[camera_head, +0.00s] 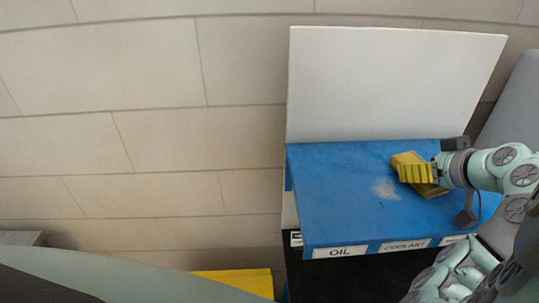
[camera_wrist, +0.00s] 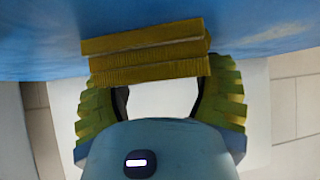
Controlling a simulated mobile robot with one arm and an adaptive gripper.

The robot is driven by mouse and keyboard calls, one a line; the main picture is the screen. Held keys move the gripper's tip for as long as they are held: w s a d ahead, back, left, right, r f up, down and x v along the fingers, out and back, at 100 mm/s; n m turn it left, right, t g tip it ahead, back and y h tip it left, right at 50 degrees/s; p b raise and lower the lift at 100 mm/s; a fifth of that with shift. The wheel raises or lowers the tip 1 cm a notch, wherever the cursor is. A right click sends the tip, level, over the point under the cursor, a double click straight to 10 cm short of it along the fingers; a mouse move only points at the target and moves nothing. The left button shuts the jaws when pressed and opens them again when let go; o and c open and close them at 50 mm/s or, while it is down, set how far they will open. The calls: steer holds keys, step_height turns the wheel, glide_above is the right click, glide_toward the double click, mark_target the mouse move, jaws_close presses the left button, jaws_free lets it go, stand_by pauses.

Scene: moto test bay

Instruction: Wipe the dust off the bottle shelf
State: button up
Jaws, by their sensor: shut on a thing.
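The bottle shelf (camera_head: 335,200) is a blue surface with OIL and COOLANT labels on its front edge. It also shows as a blue band in the wrist view (camera_wrist: 40,40). A pale dust patch (camera_head: 385,188) lies on the shelf, left of and below my gripper; a pale smear (camera_wrist: 275,38) shows at the right in the wrist view. My gripper (camera_head: 416,173), with yellow ribbed fingers, is shut on a yellow folded cloth or sponge (camera_wrist: 145,58). The yellow piece (camera_head: 408,159) is at the shelf's right half and appears to touch the surface.
A white back panel (camera_head: 390,85) rises behind the shelf. A tiled wall (camera_head: 130,130) fills the left. A yellow object (camera_head: 235,282) is at the bottom, left of the shelf. A grey surface (camera_head: 515,100) stands at the right. The shelf's left half is clear.

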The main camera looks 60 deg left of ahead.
mark_target(437, 187)
steer(key=shift+s+d+r+p, duration=0.15)
steer(key=shift+s+d+p, duration=0.2)
steer(key=shift+d, duration=0.3)
steer(key=shift+s+d+f+p, duration=0.1)
steer(key=shift+s+d+p, duration=0.45)
steer(key=shift+d, duration=0.3)
steer(key=shift+s+d+f+p, duration=0.1)
steer(key=shift+s+d+p, duration=0.4)
steer(key=shift+d, duration=0.3)
steer(key=shift+s+d+r+p, duration=0.1)
steer(key=shift+s+d+p, duration=0.2)
steer(key=shift+d+p, duration=0.35)
steer(key=shift+s+d+p, duration=0.45)
steer(key=shift+s+d, duration=0.15)
steer(key=shift+d, duration=0.35)
step_height(437, 187, up, 6)
steer(key=p, duration=0.5)
step_height(437, 187, up, 3)
steer(key=p, duration=0.3)
